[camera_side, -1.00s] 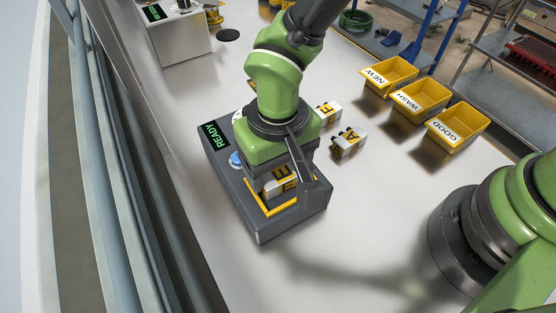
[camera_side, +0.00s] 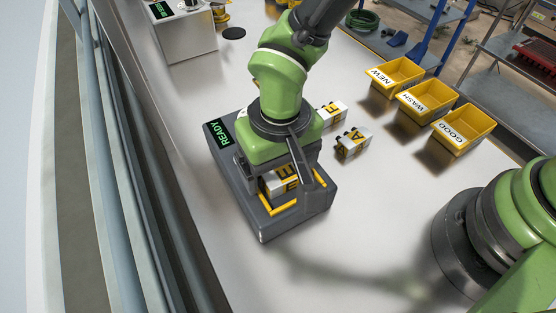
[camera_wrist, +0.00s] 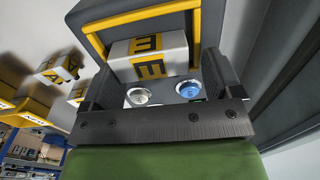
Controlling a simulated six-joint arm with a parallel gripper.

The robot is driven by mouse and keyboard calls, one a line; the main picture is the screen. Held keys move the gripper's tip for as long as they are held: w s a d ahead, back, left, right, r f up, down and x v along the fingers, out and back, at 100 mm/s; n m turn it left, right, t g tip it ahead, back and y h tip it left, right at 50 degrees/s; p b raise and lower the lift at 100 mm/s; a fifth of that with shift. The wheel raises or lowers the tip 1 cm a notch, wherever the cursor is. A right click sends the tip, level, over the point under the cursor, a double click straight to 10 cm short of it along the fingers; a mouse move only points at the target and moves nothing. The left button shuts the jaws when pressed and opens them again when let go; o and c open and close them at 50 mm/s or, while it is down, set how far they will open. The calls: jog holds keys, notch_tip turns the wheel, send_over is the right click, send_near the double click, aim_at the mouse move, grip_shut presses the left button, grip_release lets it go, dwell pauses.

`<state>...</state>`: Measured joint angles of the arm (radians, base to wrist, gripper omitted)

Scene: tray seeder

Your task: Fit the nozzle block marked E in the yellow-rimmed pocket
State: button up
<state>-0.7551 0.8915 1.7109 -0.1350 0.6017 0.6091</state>
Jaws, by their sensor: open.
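The nozzle block marked E (camera_side: 279,183) is white with a yellow band and black letters. It is at the yellow-rimmed pocket (camera_side: 283,208) in the dark grey machine, under my gripper. In the wrist view, the E block (camera_wrist: 150,57) covers the near side of the yellow rim (camera_wrist: 150,14), and a grey gap shows between it and the far side. I cannot tell whether it is in the pocket or resting higher. My gripper (camera_wrist: 152,90) is open, its fingers apart near the block's near end, left and right. In the side view, one finger partly hides the block.
Blocks marked F (camera_side: 331,112) and A (camera_side: 353,142) lie on the bench beside the machine. Yellow bins NEW (camera_side: 398,77), WASH (camera_side: 425,100) and GOOD (camera_side: 464,130) stand at right. The display reads READY (camera_side: 221,133). Blue (camera_wrist: 189,89) and silver (camera_wrist: 138,97) buttons lie below my gripper.

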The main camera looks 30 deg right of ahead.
jog(key=shift+d+f, duration=0.5)
jog(key=shift+f, duration=0.35)
notch_tip(320, 180, up, 12)
jog(key=d+r+m+t+y, duration=0.1)
jog(key=d+r+t, duration=0.1)
jog(key=d+r, duration=0.5)
jog(key=s+d+r+m+t, duration=0.2)
jog(key=s+d+r+t, duration=0.3)
jog(key=s+d, duration=0.5)
jog(key=d+r, duration=0.2)
jog(key=d, duration=0.1)
jog(key=shift+s+m+y, duration=0.3)
jog(key=shift+m+y, duration=0.1)
